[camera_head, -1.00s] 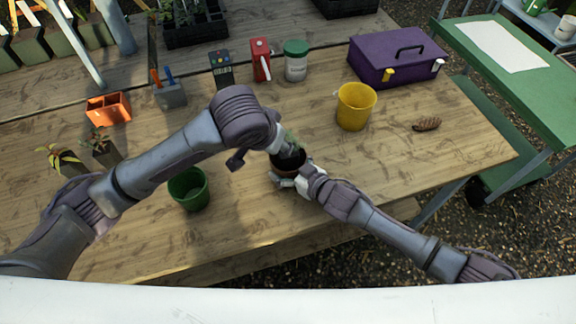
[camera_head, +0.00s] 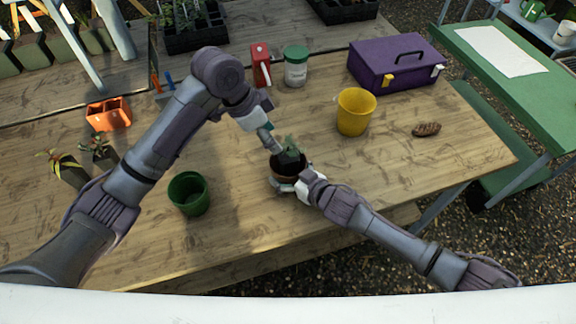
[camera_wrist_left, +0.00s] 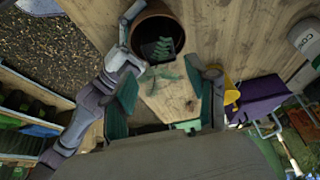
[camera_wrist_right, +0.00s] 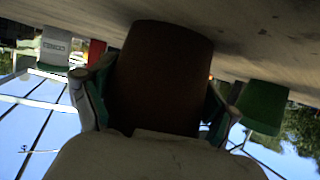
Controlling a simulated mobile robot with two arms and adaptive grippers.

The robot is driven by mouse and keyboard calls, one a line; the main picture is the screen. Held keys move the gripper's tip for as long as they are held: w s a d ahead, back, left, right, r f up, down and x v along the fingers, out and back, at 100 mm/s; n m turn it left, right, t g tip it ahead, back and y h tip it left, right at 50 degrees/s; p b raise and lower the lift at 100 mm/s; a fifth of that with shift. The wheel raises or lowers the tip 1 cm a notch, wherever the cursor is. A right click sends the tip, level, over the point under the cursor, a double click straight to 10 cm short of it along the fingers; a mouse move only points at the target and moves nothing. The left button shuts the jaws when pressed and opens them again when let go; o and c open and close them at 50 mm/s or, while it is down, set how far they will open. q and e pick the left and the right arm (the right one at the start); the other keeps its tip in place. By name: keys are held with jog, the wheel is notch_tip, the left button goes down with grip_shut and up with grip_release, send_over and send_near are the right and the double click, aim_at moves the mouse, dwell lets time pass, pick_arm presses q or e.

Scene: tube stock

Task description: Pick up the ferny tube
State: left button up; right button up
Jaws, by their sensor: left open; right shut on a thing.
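The ferny tube, a small dark square pot (camera_wrist_left: 151,49) with feathery green fronds, is inside a round brown pot (camera_head: 290,172). Its fronds (camera_head: 291,147) show above the rim in the head view. My right gripper (camera_head: 294,186) is shut on the brown pot, whose wall (camera_wrist_right: 160,75) fills the space between its fingers in the right wrist view. My left gripper (camera_head: 268,143) is open and empty, just above and left of the pot; its green-padded fingers (camera_wrist_left: 168,98) stand apart in the left wrist view. The tube's lower part is hidden by the pot.
A green pot (camera_head: 188,194) stands to the left, a yellow pot (camera_head: 355,112) to the right. Two other plants (camera_head: 62,165) stand at the left near my left arm. A purple toolbox (camera_head: 392,65) is at the back right. The table right of the brown pot is mostly clear.

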aim_at(286, 155)
pick_arm(q)
jog(key=x, duration=1.1)
jog(key=shift+s+f, duration=0.1)
jog(key=shift+s, duration=0.05)
jog(key=c, duration=1)
jog(key=shift+o, duration=0.2)
notch_tip(286, 155, up, 10)
jog(key=shift+r, duration=0.1)
pick_arm(e)
jog(key=o, duration=0.9)
jog(key=v, duration=1.1)
jog(key=shift+s+d+r, duration=0.2)
jog(key=shift+s+d, duration=0.1)
jog(key=shift+d, duration=0.05)
